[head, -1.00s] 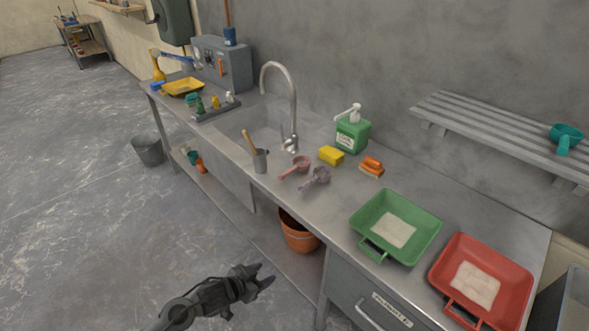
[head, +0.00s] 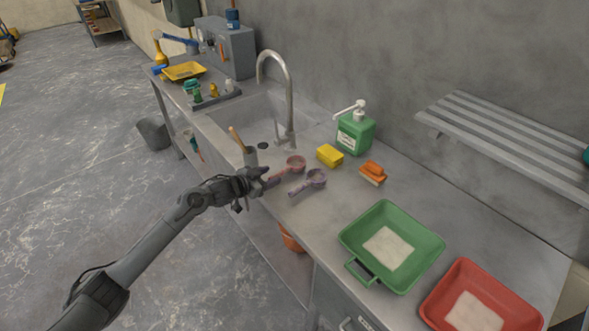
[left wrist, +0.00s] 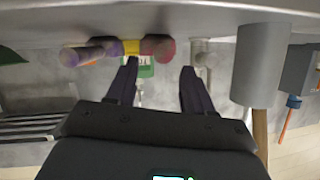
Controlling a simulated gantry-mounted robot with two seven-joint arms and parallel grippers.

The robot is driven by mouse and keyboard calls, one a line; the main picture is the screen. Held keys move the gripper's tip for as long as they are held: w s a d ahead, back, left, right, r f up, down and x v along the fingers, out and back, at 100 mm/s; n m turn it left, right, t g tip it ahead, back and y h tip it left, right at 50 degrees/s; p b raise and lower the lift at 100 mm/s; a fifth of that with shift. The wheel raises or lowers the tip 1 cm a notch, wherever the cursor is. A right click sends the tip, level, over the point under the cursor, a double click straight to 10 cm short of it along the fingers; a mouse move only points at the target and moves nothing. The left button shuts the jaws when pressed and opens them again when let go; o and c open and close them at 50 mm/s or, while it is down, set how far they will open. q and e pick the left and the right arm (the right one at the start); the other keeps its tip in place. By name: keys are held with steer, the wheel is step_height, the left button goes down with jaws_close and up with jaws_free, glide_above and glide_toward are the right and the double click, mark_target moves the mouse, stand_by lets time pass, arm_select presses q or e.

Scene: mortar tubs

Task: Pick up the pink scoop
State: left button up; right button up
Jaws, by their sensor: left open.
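The pink scoop (head: 294,164) lies on the steel counter, its handle pointing left toward the front edge. In the left wrist view the pink scoop (left wrist: 160,47) shows end-on, near the gap between my fingers. A purple scoop (head: 315,180) lies just to its right; it also shows in the left wrist view (left wrist: 88,53). My left gripper (head: 265,180) is open at the counter's front edge, close to the pink scoop's handle end. The fingers (left wrist: 158,68) hold nothing. Whether a fingertip touches the handle cannot be told. My right gripper is out of view.
Behind are the sink, a yellow sponge (head: 330,155) and a green soap bottle (head: 355,134). A green tub (head: 426,243) stands to the right.

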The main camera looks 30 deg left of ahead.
mark_target(278, 173)
arm_select(q)
steer(key=shift+w+f, duration=0.1)
steer(key=shift+w, duration=0.25)
steer(key=shift+b+x, duration=0.9)
steer(key=shift+x, duration=1.65)
steer(key=shift+d, duration=0.1)
steer(key=shift+c, duration=0.2)
jaws_close()
